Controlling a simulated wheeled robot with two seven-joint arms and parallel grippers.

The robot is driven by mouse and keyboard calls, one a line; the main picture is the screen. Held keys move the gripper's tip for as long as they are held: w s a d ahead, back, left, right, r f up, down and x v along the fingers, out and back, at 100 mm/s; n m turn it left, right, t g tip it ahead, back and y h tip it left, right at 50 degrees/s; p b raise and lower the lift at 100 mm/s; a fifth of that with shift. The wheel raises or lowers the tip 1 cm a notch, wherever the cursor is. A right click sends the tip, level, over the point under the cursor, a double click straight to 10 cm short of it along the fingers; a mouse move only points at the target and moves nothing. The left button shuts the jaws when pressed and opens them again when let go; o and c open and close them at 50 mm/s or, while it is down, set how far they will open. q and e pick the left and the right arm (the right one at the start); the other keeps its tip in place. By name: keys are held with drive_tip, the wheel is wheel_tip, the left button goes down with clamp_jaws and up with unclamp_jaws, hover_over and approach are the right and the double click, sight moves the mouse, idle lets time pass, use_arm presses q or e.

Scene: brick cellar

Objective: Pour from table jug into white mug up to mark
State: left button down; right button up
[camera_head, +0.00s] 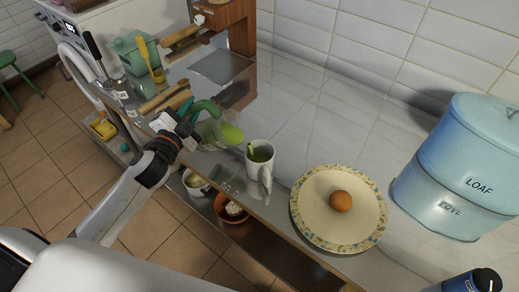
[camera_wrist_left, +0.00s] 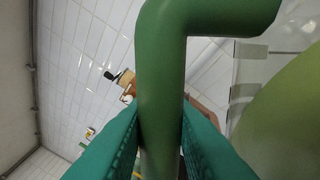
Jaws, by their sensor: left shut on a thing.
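My left gripper (camera_head: 184,118) is shut on the green handle of the jug (camera_head: 231,134). In the left wrist view the handle (camera_wrist_left: 161,90) runs between the teal finger pads (camera_wrist_left: 160,140), with the pale green jug body (camera_wrist_left: 285,125) at the right. The jug is tilted, just left of and above the white mug (camera_head: 259,179). The mug stands upright near the counter's front edge, with green liquid (camera_head: 262,154) inside. A bright green streak shows at its left inner rim; I cannot tell whether it is a running stream. No mark is discernible. My right gripper is out of view.
A patterned plate (camera_head: 309,228) with a brown egg (camera_head: 341,201) lies right of the mug. A blue loaf tin (camera_head: 440,165) stands farther right. A wooden box (camera_head: 232,22) and green container (camera_head: 130,52) are at the back left. An orange bowl (camera_head: 224,213) sits below the counter edge.

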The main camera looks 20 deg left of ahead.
use_arm(q)
drive_tip(key=shift+d+r+m+p, duration=0.4)
drive_tip(key=shift+d+r+m, duration=0.15)
drive_tip(key=shift+r, duration=0.2)
idle(1.2)
